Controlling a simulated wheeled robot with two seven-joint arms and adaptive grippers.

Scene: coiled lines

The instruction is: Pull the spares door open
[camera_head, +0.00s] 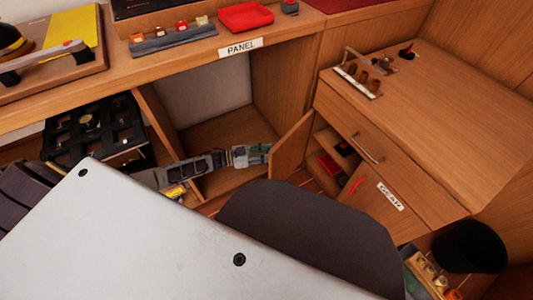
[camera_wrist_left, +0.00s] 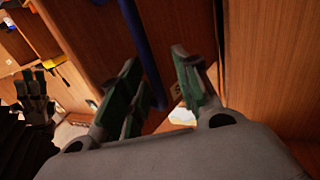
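A wooden door (camera_head: 291,146) stands ajar at the right side of the open bay under the desk. I cannot read a label on it, so I cannot confirm that it is the spares door. My left gripper (camera_head: 262,154) reaches across the bay, its tip near this door's left face. In the left wrist view its green-padded fingers (camera_wrist_left: 158,75) are apart. A blue upright bar (camera_wrist_left: 144,50), like a handle, shows between them in front of brown wood. I cannot tell whether the fingers touch it.
A cabinet at right has a drawer with a metal handle (camera_head: 368,149) and a door labelled GEAR (camera_head: 390,196). Shelves with red items (camera_head: 330,164) show between the doors. A black slotted rack (camera_head: 70,150) stands at left. The desk top (camera_head: 165,65) overhangs the bay.

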